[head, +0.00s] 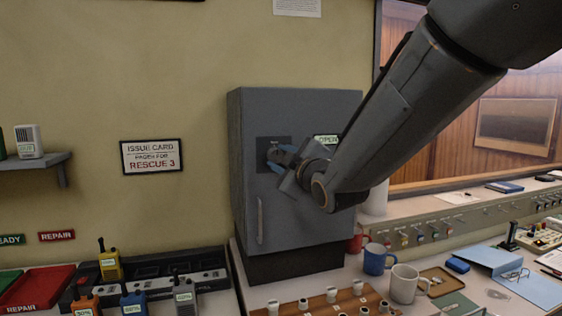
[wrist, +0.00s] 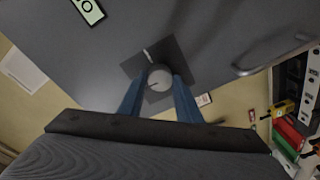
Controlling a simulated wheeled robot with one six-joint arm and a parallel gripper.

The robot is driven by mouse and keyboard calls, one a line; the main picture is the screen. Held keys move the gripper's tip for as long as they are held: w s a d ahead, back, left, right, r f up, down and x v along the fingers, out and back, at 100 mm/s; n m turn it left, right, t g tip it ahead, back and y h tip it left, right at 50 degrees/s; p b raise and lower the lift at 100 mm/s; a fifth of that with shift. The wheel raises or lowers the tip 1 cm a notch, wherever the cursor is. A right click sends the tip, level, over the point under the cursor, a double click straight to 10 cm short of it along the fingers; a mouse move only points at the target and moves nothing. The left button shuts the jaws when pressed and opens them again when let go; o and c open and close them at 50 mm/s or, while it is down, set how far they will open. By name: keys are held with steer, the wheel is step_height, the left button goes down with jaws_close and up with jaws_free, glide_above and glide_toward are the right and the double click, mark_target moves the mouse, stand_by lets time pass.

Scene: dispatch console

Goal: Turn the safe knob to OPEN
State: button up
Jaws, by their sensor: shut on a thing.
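The grey safe (head: 295,215) stands on the counter against the wall, its door closed. Its round knob (wrist: 159,77) sits on a dark square plate (wrist: 153,52) and shows between my fingers in the wrist view, with a pale pointer line on it. My gripper (head: 277,160) has blue fingers, shut on the knob, one on each side; it also shows in the wrist view (wrist: 158,84). In the head view the gripper hides most of the knob. A label reading OPEN (head: 326,140) is right of the plate, partly covered by my arm.
The safe's vertical handle (head: 260,221) is at the lower left of its door. Mugs, a blue one (head: 377,259) and a white one (head: 404,283), stand right of the safe. Radios, one yellow (head: 109,262), stand at left.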

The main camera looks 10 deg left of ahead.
steer(key=m+b, duration=0.3)
steer(key=b, duration=0.1)
steer(key=shift+f+m, duration=0.3)
steer(key=shift+m, duration=0.1)
steer(key=m+t+b, duration=0.1)
steer(key=m+b, duration=0.4)
steer(key=b, duration=0.1)
steer(key=shift+m, duration=0.3)
steer(key=m+b, duration=0.2)
steer(key=m, duration=0.1)
steer(key=m+t+b, duration=0.1)
steer(key=m+b, duration=0.1)
steer(key=shift+a+m+h+b, duration=0.15)
steer(key=shift+m+h+b, duration=0.15)
steer(key=shift+m+b, duration=0.1)
steer(key=shift+s+m+b, duration=0.1)
steer(key=shift+m+b, duration=1.05)
steer(key=shift+m, duration=0.45)
steer(key=shift+h, duration=0.3)
steer(key=o, duration=1)
steer(key=shift+r, duration=0.1)
steer(key=shift+o, duration=0.2)
steer(key=b+v, duration=0.1)
steer(key=v, duration=0.6)
steer(key=shift+s+b, duration=0.3)
